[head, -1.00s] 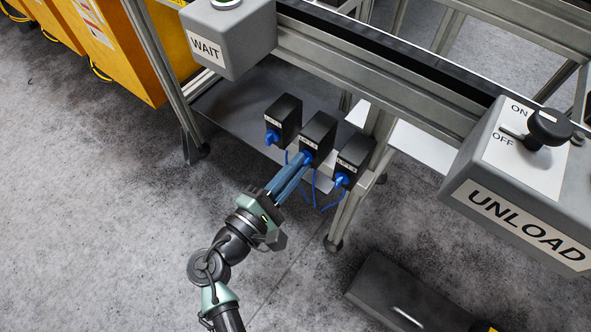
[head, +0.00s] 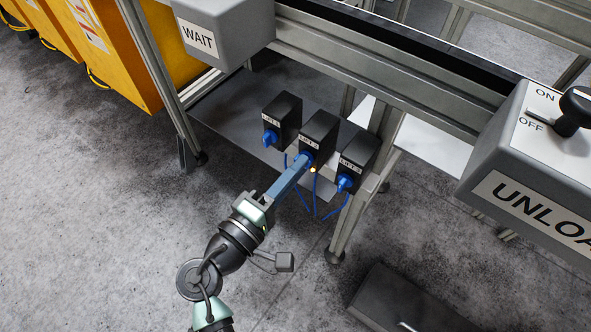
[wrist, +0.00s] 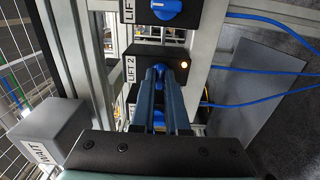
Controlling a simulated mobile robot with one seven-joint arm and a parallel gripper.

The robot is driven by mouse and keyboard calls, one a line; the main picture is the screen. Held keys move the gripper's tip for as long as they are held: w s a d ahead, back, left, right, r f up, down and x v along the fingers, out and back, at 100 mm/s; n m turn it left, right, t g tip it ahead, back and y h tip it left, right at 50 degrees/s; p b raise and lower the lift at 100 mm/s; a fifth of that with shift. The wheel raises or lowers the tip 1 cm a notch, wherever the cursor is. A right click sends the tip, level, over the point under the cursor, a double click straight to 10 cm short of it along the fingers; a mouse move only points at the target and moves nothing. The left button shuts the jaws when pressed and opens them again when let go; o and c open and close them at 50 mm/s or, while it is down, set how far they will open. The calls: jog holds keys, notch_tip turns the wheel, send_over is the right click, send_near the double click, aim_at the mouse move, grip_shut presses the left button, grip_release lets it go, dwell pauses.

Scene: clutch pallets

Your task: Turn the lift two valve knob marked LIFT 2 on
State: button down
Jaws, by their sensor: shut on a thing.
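The LIFT 2 valve box (head: 320,134) is the middle of three dark boxes under the conveyor frame. Its label (wrist: 130,70) reads clearly in the wrist view. A small amber lamp (head: 313,170) glows on its face, and the lamp also shows in the wrist view (wrist: 183,65). My gripper (head: 301,163) reaches up to this box from below left, with its blue fingers shut on the blue LIFT 2 knob (wrist: 158,69). The fingers hide most of the knob, so its exact angle is hard to see.
The LIFT 1 box (head: 284,115) and LIFT 3 box (head: 359,158) stand close on either side, each with a blue knob. Blue hoses (head: 315,207) hang below. A grey WAIT box (head: 222,32) and an UNLOAD switch box (head: 535,165) are above. Floor is open at lower left.

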dwell(0.3)
jog(key=c, duration=0.9)
grip_release()
jog(key=shift+s+a, duration=0.1)
jog(key=p+v, duration=0.2)
jog(key=v, duration=1)
jog(key=shift+s+a, duration=0.2)
jog(key=shift+s, duration=0.15)
